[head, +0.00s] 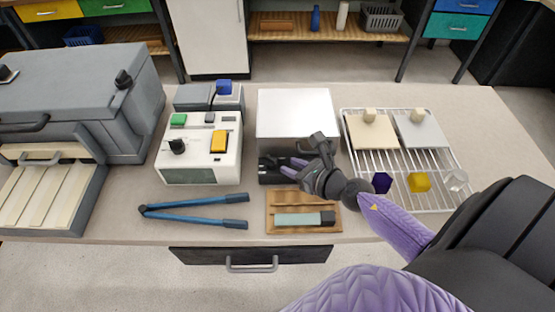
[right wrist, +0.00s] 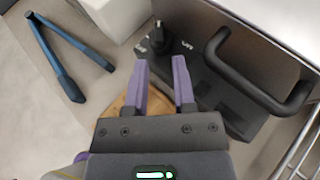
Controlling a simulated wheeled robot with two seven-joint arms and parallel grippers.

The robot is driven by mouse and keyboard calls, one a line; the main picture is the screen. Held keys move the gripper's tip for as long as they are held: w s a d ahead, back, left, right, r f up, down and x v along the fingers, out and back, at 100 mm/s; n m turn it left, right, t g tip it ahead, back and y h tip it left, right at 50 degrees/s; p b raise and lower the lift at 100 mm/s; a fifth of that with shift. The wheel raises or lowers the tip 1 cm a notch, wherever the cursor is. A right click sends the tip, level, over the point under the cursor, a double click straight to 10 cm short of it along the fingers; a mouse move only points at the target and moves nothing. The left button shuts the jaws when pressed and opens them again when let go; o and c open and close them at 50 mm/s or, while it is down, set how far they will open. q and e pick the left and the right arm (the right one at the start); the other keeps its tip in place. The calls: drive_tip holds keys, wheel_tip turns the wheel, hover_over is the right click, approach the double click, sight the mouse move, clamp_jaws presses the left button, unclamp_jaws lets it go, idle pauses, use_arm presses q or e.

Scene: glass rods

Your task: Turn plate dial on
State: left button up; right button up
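The plate is a pale metal box (head: 295,112) with a dark front panel (head: 270,178) near the table's middle. In the right wrist view, a small black dial (right wrist: 158,40) with white marks beside it sits on the dark panel (right wrist: 205,72). My right gripper (head: 289,167) is in front of this panel; its fingers are parted and empty. In the right wrist view the gripper (right wrist: 160,60) has its two purple fingertips just short of the dial, which lies roughly in line with the gap. I cannot tell whether they touch anything. My left gripper is not in view.
A black bar handle (right wrist: 255,75) sticks out right of the dial. A wooden board (head: 282,231) with tools lies below, blue-handled tongs (head: 195,209) to the left. A white device (head: 200,150) stands left, a wire rack (head: 405,195) with blocks right.

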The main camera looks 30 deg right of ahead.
sight(275, 160)
drive_tip(key=b+x, duration=0.1)
drive_tip(key=x, duration=0.4)
drive_tip(key=shift+w+a, duration=0.1)
drive_tip(key=shift+w, duration=0.15)
clamp_jaws()
